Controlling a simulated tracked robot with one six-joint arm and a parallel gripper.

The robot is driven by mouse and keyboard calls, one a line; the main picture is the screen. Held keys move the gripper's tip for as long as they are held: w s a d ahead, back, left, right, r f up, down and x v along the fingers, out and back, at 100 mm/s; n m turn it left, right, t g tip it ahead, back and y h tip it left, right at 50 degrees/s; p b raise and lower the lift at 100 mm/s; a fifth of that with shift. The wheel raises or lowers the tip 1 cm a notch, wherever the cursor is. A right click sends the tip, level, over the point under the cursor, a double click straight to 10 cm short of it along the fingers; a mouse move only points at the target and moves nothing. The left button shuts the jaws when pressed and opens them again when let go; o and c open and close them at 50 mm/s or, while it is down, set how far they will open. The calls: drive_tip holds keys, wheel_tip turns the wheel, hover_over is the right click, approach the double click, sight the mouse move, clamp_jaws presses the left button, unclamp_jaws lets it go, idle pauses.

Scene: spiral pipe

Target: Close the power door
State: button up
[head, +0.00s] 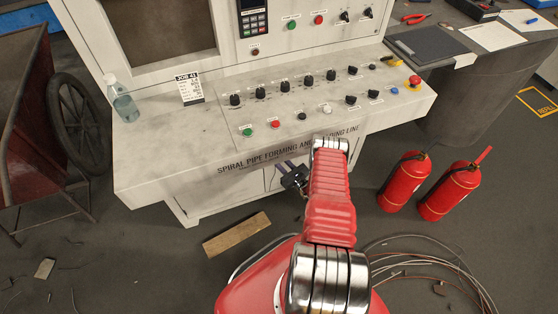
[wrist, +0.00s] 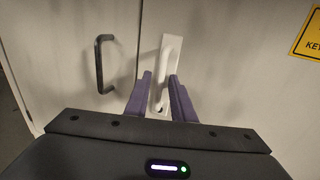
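A light grey cabinet front with door panels (head: 222,192) sits under the control console. In the wrist view a left panel (wrist: 60,60) carries a black bar handle (wrist: 104,62), and a panel right of the dark seam carries a white lever handle (wrist: 170,52) on a pale plate. My gripper (wrist: 162,82) has its two purple fingers apart, one on each side of the handle's lower part. I cannot tell whether they touch it. In the head view my gripper (head: 293,172) is at the cabinet front below the console edge. My arm hides part of the cabinet there.
A yellow sign (wrist: 308,35) is on the panel at right. A wooden plank (head: 237,234) lies on the floor before the cabinet. Two red extinguishers (head: 403,182) (head: 452,190) and loose cables (head: 430,270) are to the right. A wheeled cart (head: 35,130) stands at left.

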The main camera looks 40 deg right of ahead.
drive_tip(key=shift+o, duration=0.4)
drive_tip(key=shift+s, duration=0.15)
drive_tip(key=s, duration=1.3)
drive_tip(key=shift+s, duration=0.35)
drive_tip(key=shift+f, duration=0.1)
